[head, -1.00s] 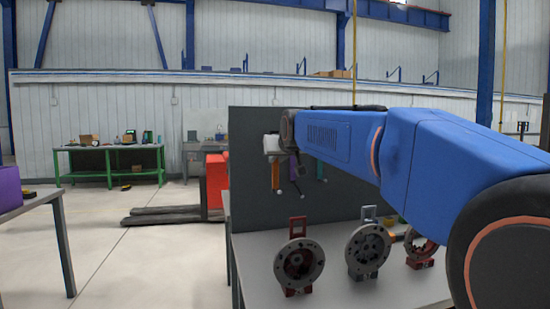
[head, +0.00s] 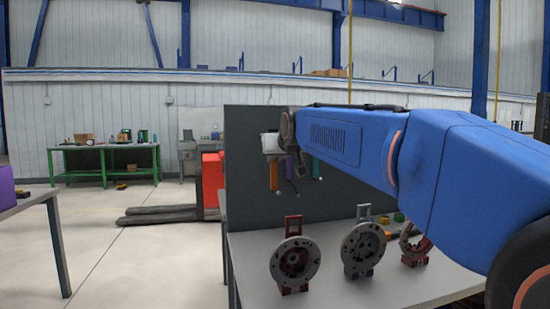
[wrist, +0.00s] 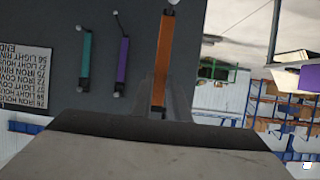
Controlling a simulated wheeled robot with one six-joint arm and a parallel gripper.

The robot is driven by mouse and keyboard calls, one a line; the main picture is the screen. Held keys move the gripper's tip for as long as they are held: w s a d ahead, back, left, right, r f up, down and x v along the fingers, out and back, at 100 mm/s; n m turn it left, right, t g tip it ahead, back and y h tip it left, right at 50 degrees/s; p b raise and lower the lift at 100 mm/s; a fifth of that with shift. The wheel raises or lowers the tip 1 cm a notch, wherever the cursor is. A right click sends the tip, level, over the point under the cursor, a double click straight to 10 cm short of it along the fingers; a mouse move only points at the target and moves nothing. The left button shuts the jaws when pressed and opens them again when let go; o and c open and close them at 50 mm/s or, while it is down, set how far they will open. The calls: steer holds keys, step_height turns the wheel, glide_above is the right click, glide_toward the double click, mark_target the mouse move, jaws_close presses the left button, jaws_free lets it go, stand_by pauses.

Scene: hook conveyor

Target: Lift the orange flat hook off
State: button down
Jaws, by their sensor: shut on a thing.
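The orange flat hook (head: 273,176) hangs upright in front of the dark panel (head: 246,150) in the head view. In the wrist view the orange hook (wrist: 163,55) runs up from between my jaws. My gripper (wrist: 158,112) is shut on the near end of it. My gripper (head: 271,145) shows only small in the head view, at the hook's top. A purple hook (wrist: 122,62) and a teal hook (wrist: 86,54) are on the panel beside it, apart from my gripper. I cannot tell whether the orange hook still touches its mount.
A grey table (head: 340,291) stands below, with several round metal flanges, among them one at the left (head: 294,262) and one in the middle (head: 363,246). A printed sign (wrist: 22,78) is on the panel. A red pallet truck (head: 212,180) stands to the left. Open floor lies further left.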

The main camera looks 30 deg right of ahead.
steer(key=s+a, duration=0.2)
steer(key=s, duration=0.8)
steer(key=shift+a, duration=0.4)
stand_by(0.5)
steer(key=shift+w, duration=0.1)
